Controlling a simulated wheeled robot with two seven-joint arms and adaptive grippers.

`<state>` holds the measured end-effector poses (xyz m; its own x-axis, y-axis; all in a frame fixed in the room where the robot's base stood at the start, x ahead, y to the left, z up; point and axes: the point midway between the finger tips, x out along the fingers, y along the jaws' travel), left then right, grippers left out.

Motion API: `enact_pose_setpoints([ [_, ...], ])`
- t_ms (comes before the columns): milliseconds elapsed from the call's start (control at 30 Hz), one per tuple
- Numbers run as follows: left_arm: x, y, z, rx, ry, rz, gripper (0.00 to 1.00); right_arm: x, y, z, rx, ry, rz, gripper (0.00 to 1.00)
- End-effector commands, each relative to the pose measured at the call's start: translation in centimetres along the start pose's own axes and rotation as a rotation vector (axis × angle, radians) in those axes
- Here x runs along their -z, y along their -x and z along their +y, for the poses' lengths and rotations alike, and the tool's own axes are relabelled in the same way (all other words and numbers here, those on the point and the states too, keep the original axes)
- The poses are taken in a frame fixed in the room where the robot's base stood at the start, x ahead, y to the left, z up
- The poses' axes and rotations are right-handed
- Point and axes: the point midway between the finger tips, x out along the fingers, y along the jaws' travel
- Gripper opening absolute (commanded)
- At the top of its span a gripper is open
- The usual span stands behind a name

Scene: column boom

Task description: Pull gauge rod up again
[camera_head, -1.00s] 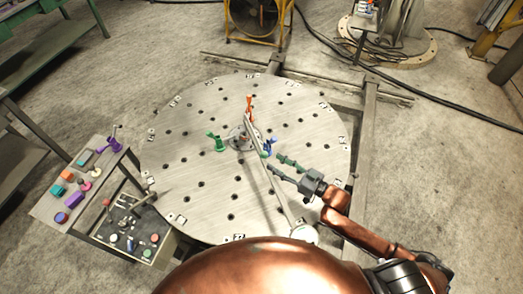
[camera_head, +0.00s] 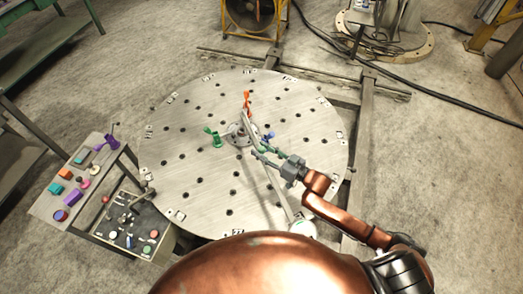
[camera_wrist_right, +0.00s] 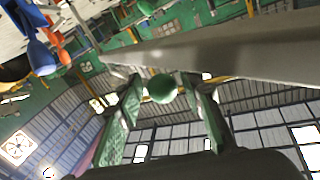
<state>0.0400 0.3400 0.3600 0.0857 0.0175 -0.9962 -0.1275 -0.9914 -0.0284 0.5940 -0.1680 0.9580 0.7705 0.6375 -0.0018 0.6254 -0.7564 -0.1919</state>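My right gripper (camera_head: 264,153) reaches in from the lower right over the round plate, beside the long grey boom (camera_head: 277,190). In the right wrist view its green-padded fingers (camera_wrist_right: 163,97) stand apart, with a small green ball (camera_wrist_right: 162,88) between them. A gap shows on each side of the ball, so the fingers do not appear closed on it. The ball looks like a knob, but I cannot make out a rod under it or tell how far it stands up. The grey boom (camera_wrist_right: 230,48) crosses just above the ball in that view. My left gripper is not in view.
The round plate (camera_head: 190,185) has many holes. A green clamp (camera_head: 213,138), an orange clamp (camera_head: 247,103) and a blue clamp (camera_head: 269,137) stand near its centre. A side table (camera_head: 55,205) with coloured parts stands at the left. The plate's left part is mostly clear.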

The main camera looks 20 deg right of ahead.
Motion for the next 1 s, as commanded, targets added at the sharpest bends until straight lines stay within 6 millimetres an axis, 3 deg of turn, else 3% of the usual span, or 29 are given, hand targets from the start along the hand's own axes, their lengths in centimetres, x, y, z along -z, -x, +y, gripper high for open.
enact_pose_setpoints([
  [433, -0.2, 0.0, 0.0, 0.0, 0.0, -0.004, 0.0, 0.0, -0.1, -0.5, 0.008, -0.001, 0.003, 0.0],
  [767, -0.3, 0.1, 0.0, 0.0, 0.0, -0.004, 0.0, 0.2, -0.1, -0.7, 0.011, -0.002, 0.004, 0.0],
  [1000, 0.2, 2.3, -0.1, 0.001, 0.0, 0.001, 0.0, 2.8, -0.2, -1.3, 0.014, -0.001, 0.008, 0.0],
])
